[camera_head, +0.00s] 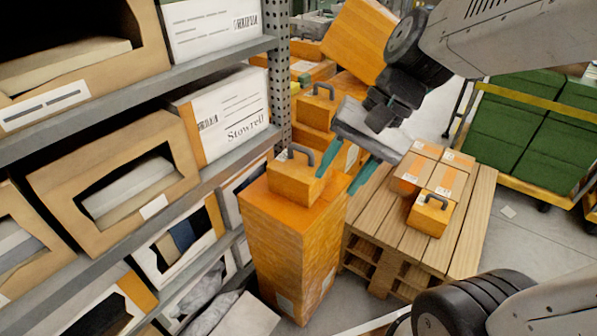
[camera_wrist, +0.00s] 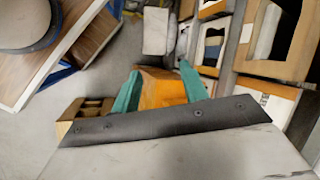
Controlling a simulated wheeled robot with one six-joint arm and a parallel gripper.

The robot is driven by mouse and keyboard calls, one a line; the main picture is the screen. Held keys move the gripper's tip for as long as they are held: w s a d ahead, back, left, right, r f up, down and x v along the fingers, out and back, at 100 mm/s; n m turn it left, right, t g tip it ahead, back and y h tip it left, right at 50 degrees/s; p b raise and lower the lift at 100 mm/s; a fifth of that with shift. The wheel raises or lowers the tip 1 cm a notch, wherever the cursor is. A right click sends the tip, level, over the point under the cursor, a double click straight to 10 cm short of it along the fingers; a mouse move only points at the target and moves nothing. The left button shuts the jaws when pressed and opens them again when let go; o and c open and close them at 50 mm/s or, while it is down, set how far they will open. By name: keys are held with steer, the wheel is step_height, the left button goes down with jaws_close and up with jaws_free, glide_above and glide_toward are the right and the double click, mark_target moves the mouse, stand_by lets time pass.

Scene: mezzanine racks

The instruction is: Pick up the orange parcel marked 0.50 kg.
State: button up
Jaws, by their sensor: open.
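Several orange parcels with grey handles are in the head view. One parcel (camera_head: 295,181) sits on top of a tall orange box stack (camera_head: 290,240), one (camera_head: 318,104) stands behind it, and one (camera_head: 428,216) is on the wooden pallet (camera_head: 468,228). Their weight marks are too small to read, so I cannot tell which is 0.50 kg. My gripper (camera_head: 340,182) has green fingers, open and apart, just right of the parcel on the stack. In the wrist view an orange surface (camera_wrist: 162,90) shows between the fingers; I cannot tell which box it belongs to.
A grey metal rack (camera_head: 140,97) with cartons fills the left. Taped orange boxes (camera_head: 418,172) share the pallet. A trolley of green crates (camera_head: 520,125) stands at the right. A larger orange box (camera_head: 352,38) is behind my arm. Some grey floor is clear right of the pallet.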

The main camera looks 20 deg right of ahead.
steer(key=w+a+f+m+t+y, duration=0.1)
steer(key=w+f+m+y, duration=0.15)
steer(key=w+m, duration=0.4)
steer(key=m+t+y, duration=0.2)
steer(key=m+t, duration=0.7)
steer(key=m, duration=0.8)
glide_toward(301, 149)
steer(key=w, duration=0.1)
steer(key=w+a, duration=0.1)
steer(key=w, duration=0.1)
steer(key=shift+a+h, duration=0.25)
steer(key=shift+w+a+f, duration=0.15)
steer(key=shift+w+f, duration=0.05)
steer(key=shift+w, duration=0.05)
steer(key=x, duration=0.4)
steer(key=f+x, duration=0.1)
steer(key=x, duration=0.2)
steer(key=shift+s, duration=0.4)
jaws_close()
